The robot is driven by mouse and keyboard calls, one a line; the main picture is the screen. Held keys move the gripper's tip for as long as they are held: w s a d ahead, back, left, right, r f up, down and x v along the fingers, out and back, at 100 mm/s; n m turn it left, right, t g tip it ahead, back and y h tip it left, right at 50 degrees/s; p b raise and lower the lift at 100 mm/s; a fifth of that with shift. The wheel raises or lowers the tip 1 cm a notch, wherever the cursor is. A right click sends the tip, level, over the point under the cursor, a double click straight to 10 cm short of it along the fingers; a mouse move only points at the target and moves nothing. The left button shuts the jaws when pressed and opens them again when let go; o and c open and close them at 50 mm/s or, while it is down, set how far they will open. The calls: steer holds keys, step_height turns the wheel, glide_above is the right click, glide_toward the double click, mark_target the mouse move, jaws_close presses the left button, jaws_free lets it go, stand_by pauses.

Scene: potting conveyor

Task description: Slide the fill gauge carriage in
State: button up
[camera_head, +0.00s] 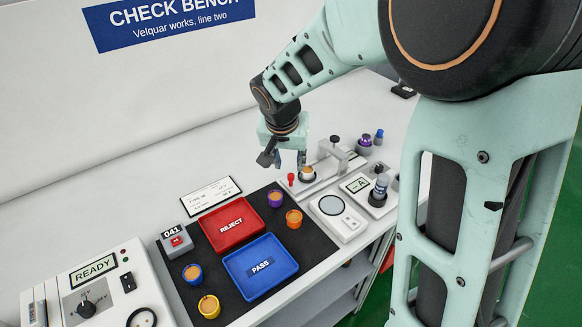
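The fill gauge (333,158) is a low pale unit with a dark-topped post, standing right of my gripper on the bench. At its left end a small orange-topped pot (307,171) sits in a round holder, which looks like the carriage. A red knob (291,178) stands at the holder's left. My gripper (285,161) points down just behind and left of the knob, with its fingers apart and nothing visible between them. I cannot tell whether a finger touches the carriage. The carriage's rail is partly hidden.

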mark_target(291, 175)
steer(key=x, duration=0.7)
steer(key=shift+f, duration=0.15)
steer(key=shift+c, duration=0.3)
jaws_close()
